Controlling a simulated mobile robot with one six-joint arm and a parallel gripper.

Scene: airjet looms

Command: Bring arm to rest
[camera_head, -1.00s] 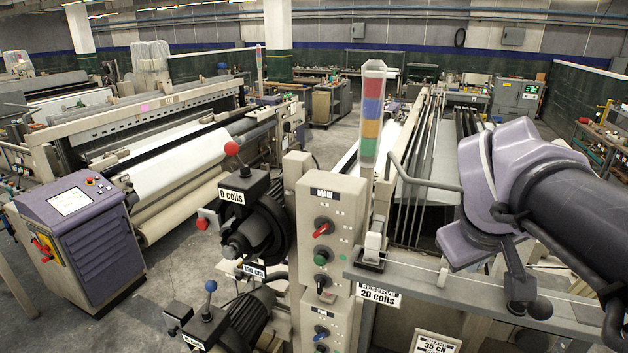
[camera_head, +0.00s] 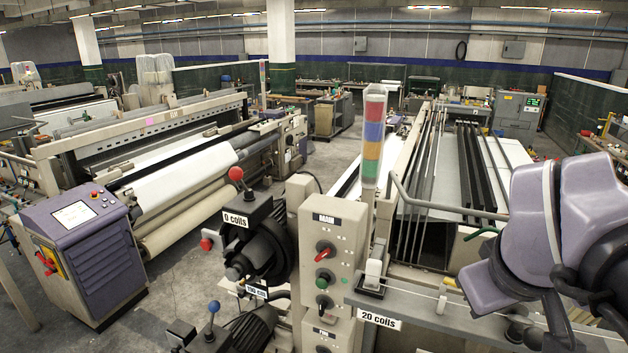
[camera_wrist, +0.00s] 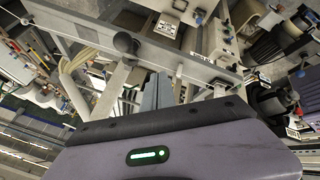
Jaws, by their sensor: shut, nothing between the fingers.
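My arm's purple wrist (camera_head: 570,225) shows at the right edge of the head view, above the grey rail of the near loom. In the wrist view my gripper (camera_wrist: 157,90) shows as two grey fingers close together beyond the purple housing (camera_wrist: 170,150) with a green light. The fingers are shut and empty. They point toward the loom's frame, and I cannot tell how far they are from it. In the head view the fingers cannot be made out.
The grey rail (camera_head: 440,312) with a "20 coils" label runs below my wrist. The control column (camera_head: 325,265), signal tower (camera_head: 373,140) and yarn feeder (camera_head: 262,240) stand left of my arm. A purple console (camera_head: 85,255) is far left. Open floor (camera_head: 195,275) lies between.

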